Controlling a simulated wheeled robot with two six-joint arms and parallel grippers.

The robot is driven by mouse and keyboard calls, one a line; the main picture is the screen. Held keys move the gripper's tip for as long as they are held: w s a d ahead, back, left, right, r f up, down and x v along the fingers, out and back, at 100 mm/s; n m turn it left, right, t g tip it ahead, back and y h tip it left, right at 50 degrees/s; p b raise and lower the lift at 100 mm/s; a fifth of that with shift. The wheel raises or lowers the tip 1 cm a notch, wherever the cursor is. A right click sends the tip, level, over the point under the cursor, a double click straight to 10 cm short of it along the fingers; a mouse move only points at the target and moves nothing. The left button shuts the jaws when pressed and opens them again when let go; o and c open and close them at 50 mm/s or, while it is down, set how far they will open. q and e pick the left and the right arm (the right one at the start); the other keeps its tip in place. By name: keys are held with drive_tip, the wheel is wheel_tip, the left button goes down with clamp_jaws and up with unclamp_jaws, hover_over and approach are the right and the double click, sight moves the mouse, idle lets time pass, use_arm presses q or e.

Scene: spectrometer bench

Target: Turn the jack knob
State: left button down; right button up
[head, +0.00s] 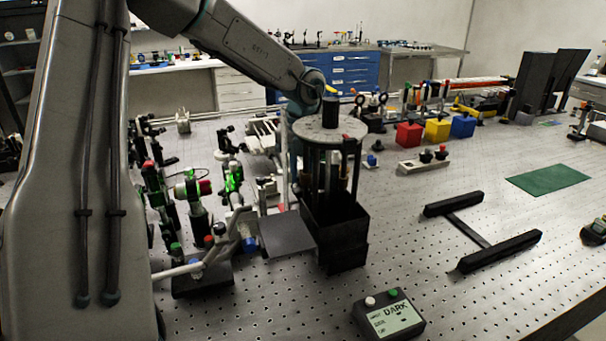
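A small blue knob (249,244) sits at the left edge of a flat grey plate (287,236), left of the black stand. It may be the jack knob, but I cannot tell for certain. A red-topped knob (209,241) stands just left of it. My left arm comes in from the upper left, and its wrist bends down behind the round perforated disc of the black stand (335,215). The fingers of my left gripper are hidden or lost among the parts there, so neither their opening nor any contact shows. My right gripper is not in view.
Crowded optics mounts (190,195) fill the bench's left side. A control box (388,314) reading "DARK" stands in front. Black rails (500,250) lie to the right. Red (409,133), yellow (437,130) and blue (463,125) blocks stand farther back. The bench around the green mat (548,179) is fairly clear.

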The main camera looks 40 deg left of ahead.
use_arm(q)
drive_tip(key=shift+s+f, duration=0.1)
drive_tip(key=shift+f, duration=0.05)
drive_tip(key=c, duration=1.2)
unclamp_jaws()
drive_tip(key=shift+r, duration=0.4)
wheel_tip(320, 180, up, 6)
drive_tip(key=shift+f, duration=0.15)
wheel_tip(320, 180, up, 4)
drive_tip(key=p, duration=0.4)
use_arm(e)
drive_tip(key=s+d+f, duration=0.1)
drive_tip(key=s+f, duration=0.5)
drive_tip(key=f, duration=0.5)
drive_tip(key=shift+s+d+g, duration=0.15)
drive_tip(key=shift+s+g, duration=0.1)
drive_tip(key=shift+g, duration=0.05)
use_arm(q)
drive_tip(key=shift+r, duration=0.2)
